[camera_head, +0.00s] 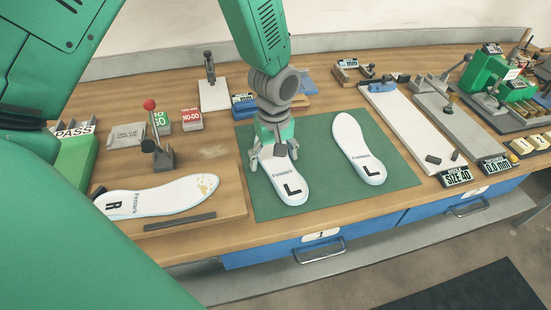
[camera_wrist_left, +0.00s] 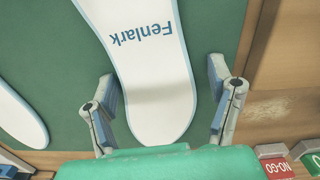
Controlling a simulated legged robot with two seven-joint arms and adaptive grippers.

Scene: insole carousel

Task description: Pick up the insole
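A white insole (camera_head: 288,184) marked L lies on the green mat (camera_head: 325,195). In the left wrist view the same insole (camera_wrist_left: 150,80) shows blue Fenlark lettering. My left gripper (camera_head: 273,157) is over its far end. In the left wrist view my left gripper (camera_wrist_left: 160,92) is open, one finger on each side of the rounded end, with green mat visible between insole and fingers. A second L insole (camera_head: 359,155) lies to the right on the mat. An R insole (camera_head: 160,197) with a yellowish patch lies on a wooden board at left. My right gripper is out of view.
A red-knobbed lever fixture (camera_head: 155,140) stands behind the R insole, near GO and NO-GO blocks (camera_head: 191,119). A dark bar (camera_head: 180,221) lies at the board's front. The mat's front is clear.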

